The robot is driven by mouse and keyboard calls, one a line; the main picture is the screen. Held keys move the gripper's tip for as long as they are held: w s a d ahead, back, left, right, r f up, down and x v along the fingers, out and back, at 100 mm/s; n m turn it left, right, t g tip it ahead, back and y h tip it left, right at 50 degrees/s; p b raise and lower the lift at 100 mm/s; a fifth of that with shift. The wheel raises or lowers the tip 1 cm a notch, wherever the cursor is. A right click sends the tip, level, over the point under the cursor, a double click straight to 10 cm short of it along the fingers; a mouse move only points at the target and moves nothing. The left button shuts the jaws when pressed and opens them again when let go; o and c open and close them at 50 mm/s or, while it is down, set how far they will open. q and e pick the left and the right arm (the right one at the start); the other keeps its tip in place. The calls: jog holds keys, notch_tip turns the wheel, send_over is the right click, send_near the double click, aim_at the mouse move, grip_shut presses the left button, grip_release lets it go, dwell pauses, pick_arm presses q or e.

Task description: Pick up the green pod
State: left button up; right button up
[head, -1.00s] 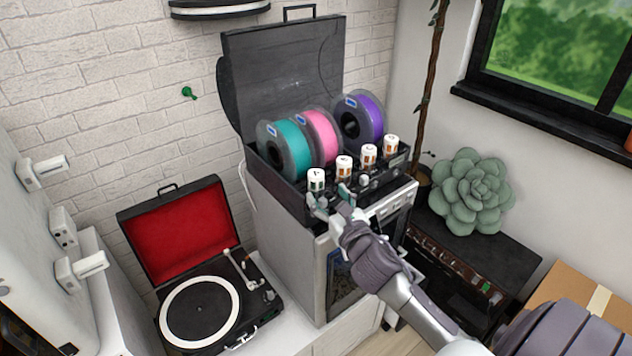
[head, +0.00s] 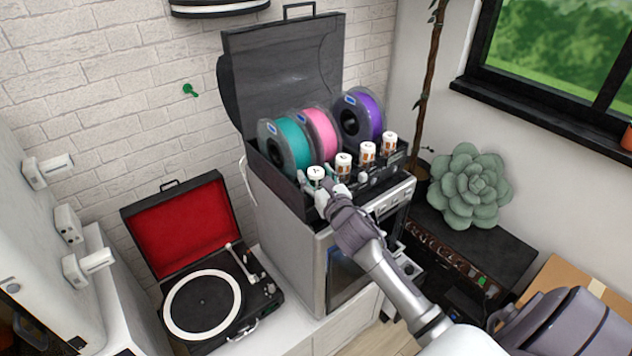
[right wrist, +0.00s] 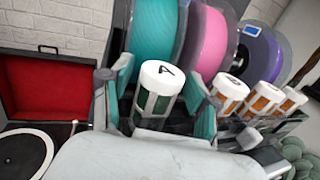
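The green pod (head: 316,174) has a white cap with a dark mark and dark green sides. It stands leftmost in a row of pods on the front of a black case (head: 290,196). In the right wrist view the green pod (right wrist: 158,92) is between the two fingers of my right gripper (right wrist: 158,108). The fingers are apart, one on each side, with a visible gap to the pod. In the head view my right gripper (head: 318,183) hides the pod's lower part. My left gripper is not in view.
Several orange pods (head: 343,163) stand to the right of the green pod. Teal (head: 293,140), pink (head: 321,132) and purple (head: 364,118) spools stand close behind. The case's raised lid (head: 280,62) is at the back. An open record player (head: 203,302) sits to the lower left.

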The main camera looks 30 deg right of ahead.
jog(key=c, duration=0.8)
jog(key=shift+c, duration=0.6)
jog(key=shift+r, duration=0.1)
